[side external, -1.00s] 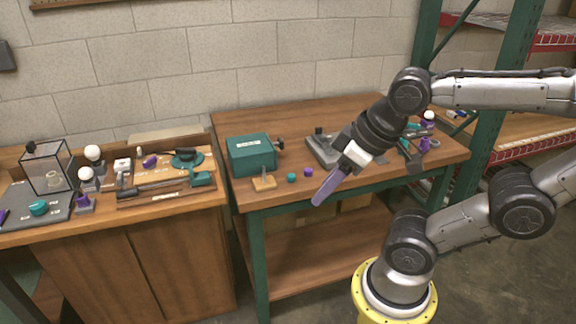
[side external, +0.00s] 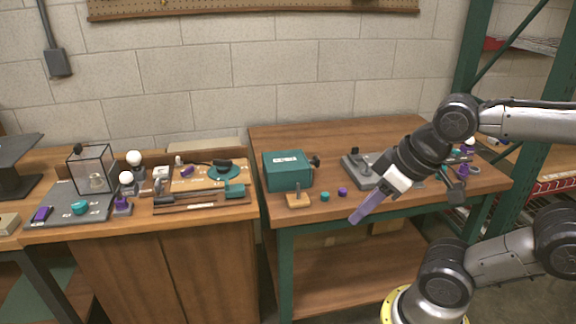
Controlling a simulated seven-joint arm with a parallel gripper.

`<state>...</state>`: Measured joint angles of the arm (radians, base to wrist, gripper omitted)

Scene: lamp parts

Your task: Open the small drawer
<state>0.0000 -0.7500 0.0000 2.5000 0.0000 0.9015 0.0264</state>
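The small drawer cannot be made out for certain. A teal box (side external: 288,172) with a pale label and a dark knob (side external: 315,162) on its right side stands on the wooden table (side external: 385,131), toward the left. It looks closed from this side. My gripper (side external: 370,206), with long purple fingers, points down and left above the table's front edge, to the right of the box and apart from it. The fingers overlap in this view, so their gap is hidden. I see nothing held at the tips.
A small wooden block (side external: 298,201), a teal piece (side external: 325,197) and a purple piece (side external: 342,191) lie before the box. A grey fixture (side external: 362,172) sits behind my gripper. A left bench (side external: 208,220) holds lamp parts and a glass case (side external: 92,169).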

